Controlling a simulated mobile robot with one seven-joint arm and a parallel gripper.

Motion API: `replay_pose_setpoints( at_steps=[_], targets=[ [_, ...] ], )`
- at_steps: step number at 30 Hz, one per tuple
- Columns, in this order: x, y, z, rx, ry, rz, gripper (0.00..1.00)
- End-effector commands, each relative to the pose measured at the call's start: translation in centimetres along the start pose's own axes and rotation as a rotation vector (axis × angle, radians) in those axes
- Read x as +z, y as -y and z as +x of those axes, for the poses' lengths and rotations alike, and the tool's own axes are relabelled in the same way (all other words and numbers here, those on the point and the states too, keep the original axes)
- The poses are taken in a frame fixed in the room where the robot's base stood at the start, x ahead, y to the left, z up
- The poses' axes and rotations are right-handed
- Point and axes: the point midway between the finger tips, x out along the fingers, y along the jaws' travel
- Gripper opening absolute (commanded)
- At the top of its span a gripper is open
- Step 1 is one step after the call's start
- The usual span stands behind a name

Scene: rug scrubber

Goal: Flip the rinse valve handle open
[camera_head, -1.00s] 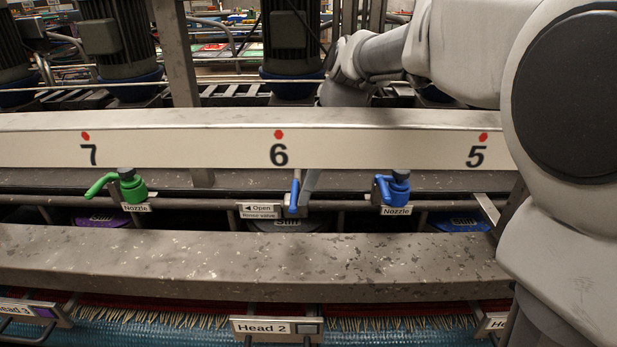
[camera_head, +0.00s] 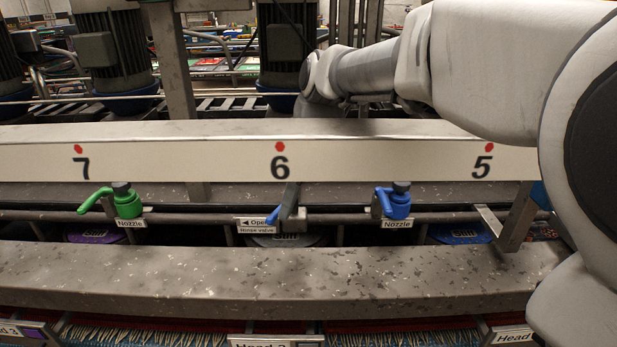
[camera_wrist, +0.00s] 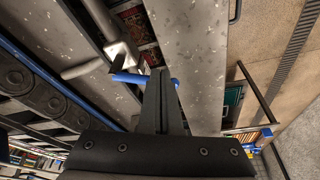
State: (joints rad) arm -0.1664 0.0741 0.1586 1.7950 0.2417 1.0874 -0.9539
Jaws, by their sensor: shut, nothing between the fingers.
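The rinse valve handle (camera_head: 273,214) is blue and sits below the number 6 on the rail. It slants down to the left, towards the label with a left arrow and "Open" (camera_head: 255,226). My gripper (camera_head: 291,203) is shut and empty, reaching down behind the rail at the handle's right side. In the wrist view, the blue handle (camera_wrist: 130,78) crosses behind the tips of my shut gripper (camera_wrist: 159,74) and shows on both sides of them. Whether the fingers touch it is unclear. The valve body is largely hidden.
A green nozzle valve (camera_head: 127,203) stands to the left and a blue nozzle valve (camera_head: 398,204) to the right. The numbered rail (camera_head: 380,160) runs in front of my forearm. A worn metal beam (camera_head: 250,275) lies nearer. A grey pipe fitting (camera_wrist: 118,50) is close to the fingers.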

Motion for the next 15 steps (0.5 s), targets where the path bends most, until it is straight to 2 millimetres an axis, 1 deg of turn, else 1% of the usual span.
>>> replay_pose_setpoints(
  at_steps=[4,15],
  targets=[
    [-1.1,0.5,0.4,-0.004,0.000,-0.008,0.00],
    [-3.4,0.5,1.0,0.102,0.001,0.330,0.00]
  ],
)
